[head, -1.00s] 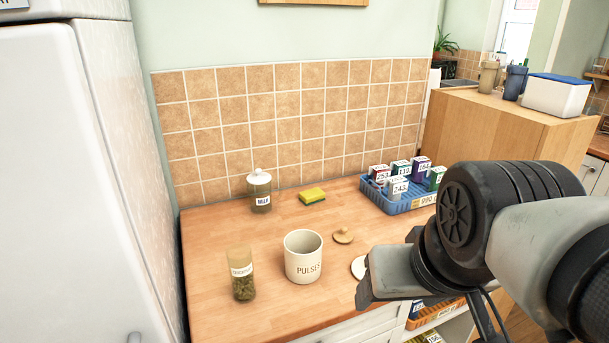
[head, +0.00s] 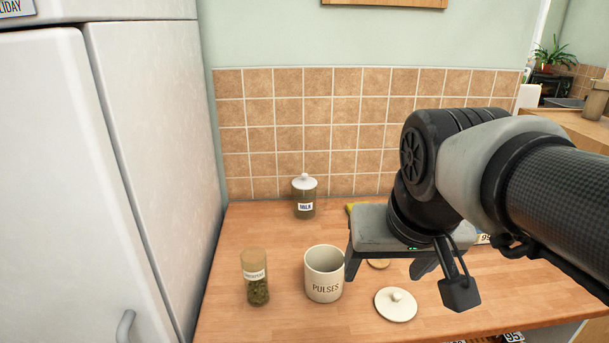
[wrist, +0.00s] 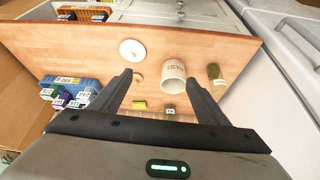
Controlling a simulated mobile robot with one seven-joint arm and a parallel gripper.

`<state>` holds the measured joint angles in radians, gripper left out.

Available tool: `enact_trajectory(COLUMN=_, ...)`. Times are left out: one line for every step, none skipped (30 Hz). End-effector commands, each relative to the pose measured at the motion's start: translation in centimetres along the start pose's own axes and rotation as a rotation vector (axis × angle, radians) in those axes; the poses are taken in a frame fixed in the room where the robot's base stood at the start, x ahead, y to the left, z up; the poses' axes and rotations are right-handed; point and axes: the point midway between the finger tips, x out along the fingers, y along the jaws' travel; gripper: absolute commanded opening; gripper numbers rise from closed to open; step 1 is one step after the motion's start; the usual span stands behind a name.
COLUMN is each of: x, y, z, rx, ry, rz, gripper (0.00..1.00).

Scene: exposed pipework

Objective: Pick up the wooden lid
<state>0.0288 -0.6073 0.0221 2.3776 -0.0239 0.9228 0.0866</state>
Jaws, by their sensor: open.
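The wooden lid (head: 378,264), a small round disc with a knob, lies on the wooden worktop right of the PULSES pot. In the head view my gripper partly hides it. In the wrist view the wooden lid (wrist: 138,78) shows between my fingers, nearer the left one. My gripper (head: 388,277) is open and empty above the worktop, pointing down over the lid's area; its open fingers also show in the wrist view (wrist: 160,78). The open cream PULSES pot (head: 324,275) stands beside the left finger.
A white lid (head: 396,306) lies in front of the gripper. A herb jar (head: 256,280) stands left, a MILK jar (head: 305,198) behind. A sponge (wrist: 139,105) and a blue basket of boxes (wrist: 62,84) are near. A fridge (head: 150,150) bounds the left.

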Motion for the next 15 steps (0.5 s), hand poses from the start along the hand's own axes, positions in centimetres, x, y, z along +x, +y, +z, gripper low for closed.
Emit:
enact_trajectory(x=0.1, y=0.2, z=-1.5, rx=0.025, ry=-0.019, rz=0.014, gripper=0.69)
enact_trajectory(x=0.2, y=0.3, z=-2.3, rx=0.040, ry=-0.027, rz=0.021, gripper=0.69)
enact_trajectory(x=0.4, y=0.4, z=-3.4, rx=0.063, ry=-0.039, rz=0.030, gripper=0.69)
enact_trajectory(x=0.6, y=0.5, z=-4.3, rx=0.082, ry=-0.049, rz=0.038, gripper=0.69)
enact_trajectory(x=0.8, y=0.7, z=-5.3, rx=0.100, ry=-0.059, rz=0.046, gripper=0.69)
enact_trajectory(x=1.2, y=0.8, z=-6.6, rx=0.127, ry=-0.073, rz=0.058, gripper=0.69)
enact_trajectory(x=1.6, y=1.0, z=-7.7, rx=0.148, ry=-0.084, rz=0.066, gripper=0.69)
enact_trajectory(x=2.1, y=1.1, z=-8.8, rx=0.173, ry=-0.095, rz=0.075, gripper=0.69)
enact_trajectory(x=2.9, y=1.4, z=-10.3, rx=0.206, ry=-0.111, rz=0.087, gripper=0.69)
enact_trajectory(x=3.6, y=1.6, z=-11.5, rx=0.232, ry=-0.123, rz=0.097, gripper=0.69)
enact_trajectory(x=4.4, y=1.8, z=-12.7, rx=0.260, ry=-0.136, rz=0.106, gripper=0.69)
enact_trajectory(x=5.5, y=2.2, z=-14.2, rx=0.298, ry=-0.153, rz=0.118, gripper=0.69)
enact_trajectory(x=6.4, y=2.5, z=-15.2, rx=0.327, ry=-0.164, rz=0.127, gripper=0.69)
enact_trajectory(x=7.5, y=2.7, z=-16.3, rx=0.356, ry=-0.177, rz=0.135, gripper=0.69)
enact_trajectory(x=8.9, y=3.1, z=-17.6, rx=0.396, ry=-0.192, rz=0.145, gripper=0.69)
